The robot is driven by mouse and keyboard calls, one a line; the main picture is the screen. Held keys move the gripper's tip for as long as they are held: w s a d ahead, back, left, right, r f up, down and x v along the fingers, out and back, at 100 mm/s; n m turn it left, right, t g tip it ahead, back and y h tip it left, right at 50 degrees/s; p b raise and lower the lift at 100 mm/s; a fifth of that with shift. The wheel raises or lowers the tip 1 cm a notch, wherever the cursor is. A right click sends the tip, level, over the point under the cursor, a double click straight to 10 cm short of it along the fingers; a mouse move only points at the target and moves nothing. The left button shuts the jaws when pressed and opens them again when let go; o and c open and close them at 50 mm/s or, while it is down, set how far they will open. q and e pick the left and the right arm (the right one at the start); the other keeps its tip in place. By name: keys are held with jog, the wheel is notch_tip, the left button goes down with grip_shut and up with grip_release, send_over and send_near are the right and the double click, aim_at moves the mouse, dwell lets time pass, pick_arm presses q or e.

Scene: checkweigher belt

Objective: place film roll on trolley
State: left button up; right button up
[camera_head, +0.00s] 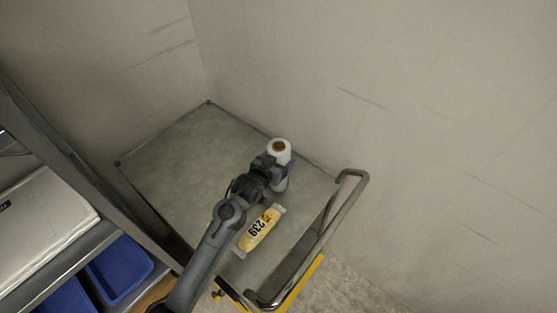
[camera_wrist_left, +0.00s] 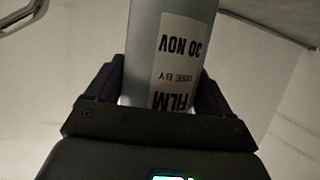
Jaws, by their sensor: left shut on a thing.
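The film roll (camera_head: 280,147) is a pale cylinder with a brown core in its upper end. It is upright over the far right part of the trolley (camera_head: 180,150), a flat grey-topped cart. My left gripper (camera_head: 275,168) is shut on the roll. In the left wrist view the film roll (camera_wrist_left: 144,50) stands between both fingers of my left gripper (camera_wrist_left: 155,85), with a white label reading "FILM", "USE BY" and "30 NOV". My right gripper is not in view.
A yellow packet (camera_head: 258,230) marked 239 lies on the trolley near the handle (camera_head: 325,235). Walls stand behind and to the right. A shelf with blue bins (camera_head: 120,268) is at lower left. The trolley's left and far parts are clear.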

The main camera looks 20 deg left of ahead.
pick_arm(q)
jog(key=shift+w+r, duration=0.1)
jog(key=o, duration=1.5)
jog(key=shift+o, duration=0.2)
jog(key=p+v, duration=0.1)
jog(key=v, duration=1.1)
jog(key=shift+p, duration=0.4)
jog(key=shift+a, duration=0.1)
